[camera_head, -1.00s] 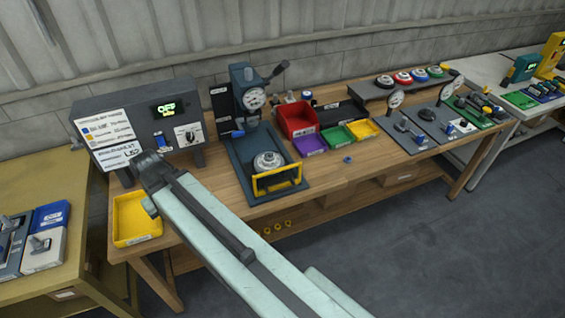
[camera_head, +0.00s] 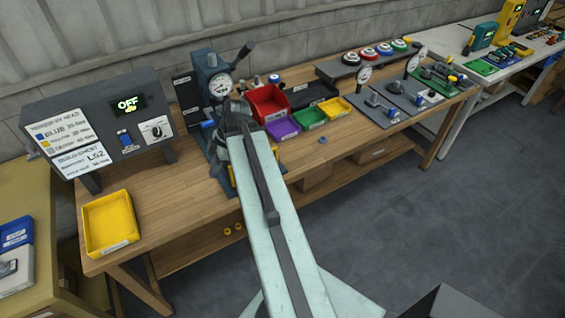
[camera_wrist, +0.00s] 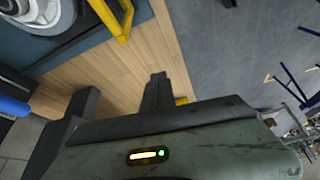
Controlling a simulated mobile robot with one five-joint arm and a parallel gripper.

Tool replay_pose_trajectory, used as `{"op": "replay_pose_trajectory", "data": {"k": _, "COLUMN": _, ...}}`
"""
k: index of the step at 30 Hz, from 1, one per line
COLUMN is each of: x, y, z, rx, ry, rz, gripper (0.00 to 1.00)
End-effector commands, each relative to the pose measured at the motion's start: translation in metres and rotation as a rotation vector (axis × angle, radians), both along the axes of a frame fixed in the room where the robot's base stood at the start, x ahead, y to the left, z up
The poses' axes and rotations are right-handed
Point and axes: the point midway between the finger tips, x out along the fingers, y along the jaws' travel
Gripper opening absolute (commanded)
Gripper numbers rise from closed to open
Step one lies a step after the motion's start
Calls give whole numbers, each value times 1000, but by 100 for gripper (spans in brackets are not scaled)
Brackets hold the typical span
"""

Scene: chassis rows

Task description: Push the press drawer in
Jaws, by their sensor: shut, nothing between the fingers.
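The press (camera_head: 211,84), blue-grey with a round dial and a lever, stands at the back of the wooden bench. Its drawer is mostly hidden behind my arm in the head view; a bit of the yellow handle (camera_head: 232,178) shows at the arm's left edge. In the wrist view the drawer's yellow handle (camera_wrist: 118,22) is at the top, in front of the blue-grey plate and a round silver part (camera_wrist: 38,12). How far out the drawer stands is hidden.
A control box (camera_head: 100,125) reading OFF and a yellow tray (camera_head: 109,222) are left of the press. Red (camera_head: 268,102), purple (camera_head: 283,128), green (camera_head: 309,118) and yellow (camera_head: 334,107) bins stand close on its right. The bench front is mostly clear.

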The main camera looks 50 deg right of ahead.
Motion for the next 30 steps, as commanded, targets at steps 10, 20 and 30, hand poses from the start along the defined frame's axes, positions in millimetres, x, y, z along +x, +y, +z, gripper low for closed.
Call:
{"op": "replay_pose_trajectory", "data": {"k": 10, "x": -145, "y": -202, "z": -3, "rx": -130, "ry": -345, "rz": 35, "gripper": 0}}
{"op": "replay_pose_trajectory", "data": {"k": 20, "x": -200, "y": -242, "z": -3, "rx": -177, "ry": -376, "rz": -32, "gripper": 0}}
{"op": "replay_pose_trajectory", "data": {"k": 30, "x": -172, "y": -233, "z": -50, "rx": -175, "ry": -374, "rz": -28, "gripper": 0}}
